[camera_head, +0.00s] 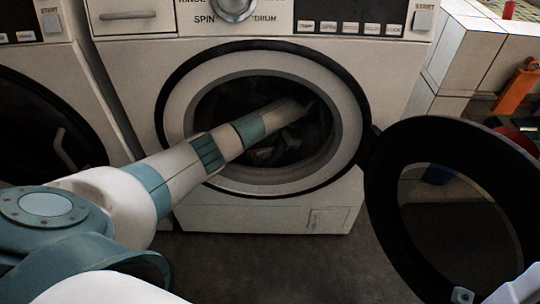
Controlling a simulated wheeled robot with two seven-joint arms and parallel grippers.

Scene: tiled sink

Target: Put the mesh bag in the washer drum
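The washer's round opening (345,125) faces me in the middle of the view, with its door (385,205) swung wide open to the right. My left arm reaches from the lower left through the opening. My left gripper (304,112) is inside the dark drum (225,100), and its fingers cannot be made out clearly. Below the end of the arm, a dark, partly grey and reddish bundle (285,147) lies low in the drum; it may be the mesh bag, but shadow hides its outline. I cannot tell whether the gripper touches it.
A second washer (45,130) with a dark round door stands close on the left. The open door fills the right side near the floor. A white tiled block (470,50) and an orange object (515,90) are at the upper right. Bare floor (270,265) lies in front.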

